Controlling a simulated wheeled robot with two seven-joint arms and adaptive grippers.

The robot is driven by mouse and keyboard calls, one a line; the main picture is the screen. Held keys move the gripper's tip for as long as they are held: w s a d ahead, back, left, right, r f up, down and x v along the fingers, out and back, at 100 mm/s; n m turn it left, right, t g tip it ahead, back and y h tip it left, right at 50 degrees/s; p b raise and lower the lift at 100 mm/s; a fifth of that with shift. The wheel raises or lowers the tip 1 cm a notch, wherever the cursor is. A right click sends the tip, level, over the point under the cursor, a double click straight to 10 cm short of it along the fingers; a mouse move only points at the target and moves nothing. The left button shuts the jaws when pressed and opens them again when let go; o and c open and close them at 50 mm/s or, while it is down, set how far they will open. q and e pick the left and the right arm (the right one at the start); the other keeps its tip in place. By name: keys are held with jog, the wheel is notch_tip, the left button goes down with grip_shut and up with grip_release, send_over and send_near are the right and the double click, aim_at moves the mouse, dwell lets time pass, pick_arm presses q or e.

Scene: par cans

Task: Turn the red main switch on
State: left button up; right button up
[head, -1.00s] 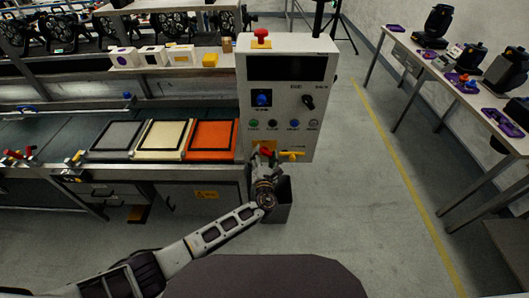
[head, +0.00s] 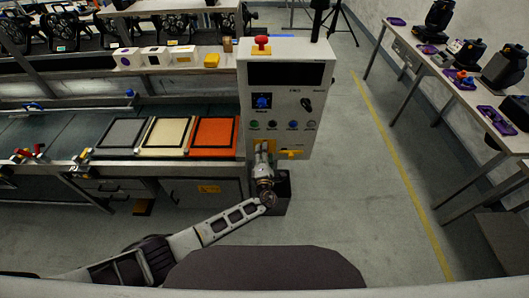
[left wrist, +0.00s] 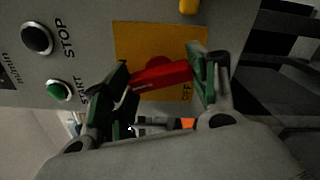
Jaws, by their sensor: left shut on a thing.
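The red main switch (left wrist: 162,74) is a red handle on a yellow plate (left wrist: 130,39) at the bottom of the control box. In the left wrist view it lies slightly tilted across the plate, with part of an "OFF" label near the right finger. My left gripper (left wrist: 160,85) is shut on the red handle, one finger at each end of it. In the head view my left gripper (head: 264,148) is at the lower front of the white control box (head: 285,138) and hides the handle. My right gripper is not in view.
A green start button (left wrist: 58,90) and a black stop button (left wrist: 37,37) sit beside the plate. A yellow handle (head: 291,154) sticks out just right of my gripper. A conveyor with coloured panels (head: 213,134) is to the left. The floor to the right is clear.

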pick_arm(q)
jog(key=shift+m, duration=2)
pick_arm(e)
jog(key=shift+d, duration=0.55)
pick_arm(q)
jog(key=o, duration=0.8)
jog(key=shift+o, duration=1.1)
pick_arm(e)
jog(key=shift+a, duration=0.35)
pick_arm(q)
jog(key=s, duration=1.2)
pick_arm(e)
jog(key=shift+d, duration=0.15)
